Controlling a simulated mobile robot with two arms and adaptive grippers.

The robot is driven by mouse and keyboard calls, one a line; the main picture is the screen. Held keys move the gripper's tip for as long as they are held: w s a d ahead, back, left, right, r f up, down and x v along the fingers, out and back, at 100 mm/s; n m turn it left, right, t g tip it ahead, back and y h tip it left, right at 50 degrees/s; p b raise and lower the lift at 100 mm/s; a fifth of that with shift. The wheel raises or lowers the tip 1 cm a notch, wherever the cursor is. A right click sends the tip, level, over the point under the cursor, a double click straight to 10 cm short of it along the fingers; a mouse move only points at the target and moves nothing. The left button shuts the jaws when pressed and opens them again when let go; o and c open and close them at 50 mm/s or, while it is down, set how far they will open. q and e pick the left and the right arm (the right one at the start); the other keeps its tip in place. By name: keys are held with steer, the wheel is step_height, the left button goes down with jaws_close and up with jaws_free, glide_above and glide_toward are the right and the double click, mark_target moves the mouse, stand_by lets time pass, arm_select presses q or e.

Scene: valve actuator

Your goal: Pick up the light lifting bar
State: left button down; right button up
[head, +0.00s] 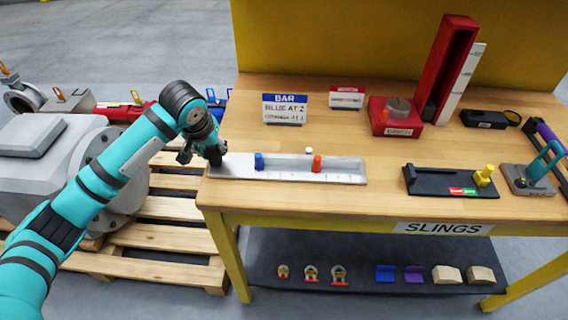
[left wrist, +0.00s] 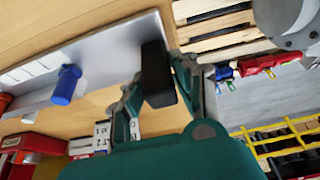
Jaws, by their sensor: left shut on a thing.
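The light grey lifting bar (head: 335,178) lies along the front left of the wooden table. It carries a blue peg (head: 259,161) and an orange peg (head: 317,163). My left gripper (head: 203,156) is at the bar's left end. In the left wrist view its fingers are shut on a black grip block (left wrist: 157,75) at the end of the bar (left wrist: 105,50), with the blue peg (left wrist: 66,84) further along. The bar looks level; I cannot tell whether any of it is clear of the table. My right gripper is not in view.
A sign headed BAR (head: 285,108) stands behind the bar. A red box (head: 395,116) and tall red holder (head: 447,70) stand further back. A black tray (head: 450,181) lies to the right. A lower shelf (head: 360,285) holds several small parts. Pallets stand left of the table.

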arm_select(q)
steer(key=shift+w+r, duration=0.15)
steer(key=shift+r, duration=0.35)
step_height(320, 180, up, 8)
steer(key=shift+f, duration=0.1)
steer(key=shift+h, duration=0.5)
step_height(320, 180, down, 6)
steer(key=shift+a+r, duration=0.1)
steer(key=shift+f, duration=1.2)
